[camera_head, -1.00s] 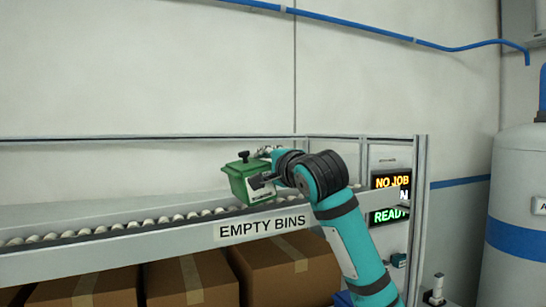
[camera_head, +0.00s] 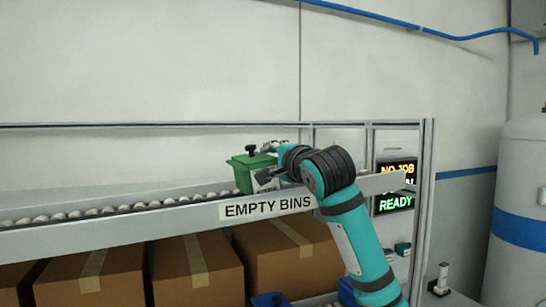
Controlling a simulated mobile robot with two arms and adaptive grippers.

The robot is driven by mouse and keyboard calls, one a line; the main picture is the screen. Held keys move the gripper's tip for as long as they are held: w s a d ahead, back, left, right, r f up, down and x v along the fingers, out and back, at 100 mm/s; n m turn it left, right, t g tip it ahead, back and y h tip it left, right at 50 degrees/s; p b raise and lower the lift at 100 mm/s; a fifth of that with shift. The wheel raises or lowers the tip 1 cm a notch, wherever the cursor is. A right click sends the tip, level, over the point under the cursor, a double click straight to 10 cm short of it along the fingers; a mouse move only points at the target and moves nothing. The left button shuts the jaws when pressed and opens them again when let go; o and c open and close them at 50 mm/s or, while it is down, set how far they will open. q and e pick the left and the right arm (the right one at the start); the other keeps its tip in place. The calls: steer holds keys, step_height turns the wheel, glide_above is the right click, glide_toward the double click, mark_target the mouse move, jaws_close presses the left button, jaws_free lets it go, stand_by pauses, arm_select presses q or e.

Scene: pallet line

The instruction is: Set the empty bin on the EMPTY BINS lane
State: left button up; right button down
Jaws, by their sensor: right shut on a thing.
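A small green bin (camera_head: 243,178) is at the EMPTY BINS lane, just above and behind the front rail with the EMPTY BINS sign (camera_head: 267,207). My right gripper (camera_head: 259,173) is shut on the green bin from its right side. The bin looks about upright. Its right side is partly hidden by the gripper and wrist. The front rail hides its bottom edge, so I cannot tell whether it touches the rollers (camera_head: 92,212). My left gripper is not in view.
The roller lane to the left of the bin is clear. Cardboard boxes (camera_head: 197,268) stand on the shelf below, with a blue bin (camera_head: 270,299) near them. A lit status panel (camera_head: 395,187) and a frame post (camera_head: 424,200) stand right of my arm.

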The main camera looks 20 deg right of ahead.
steer(key=shift+f+b, duration=0.35)
steer(key=shift+f, duration=0.4)
steer(key=c, duration=1.4)
jaws_free()
steer(key=shift+c, duration=0.2)
steer(key=shift+o, duration=0.9)
steer(key=shift+w+d, duration=0.1)
steer(key=shift+w, duration=0.1)
steer(key=shift+s+r, duration=0.15)
steer(key=shift+s, duration=0.3)
steer(key=s, duration=1.1)
steer(key=shift+d, duration=0.2)
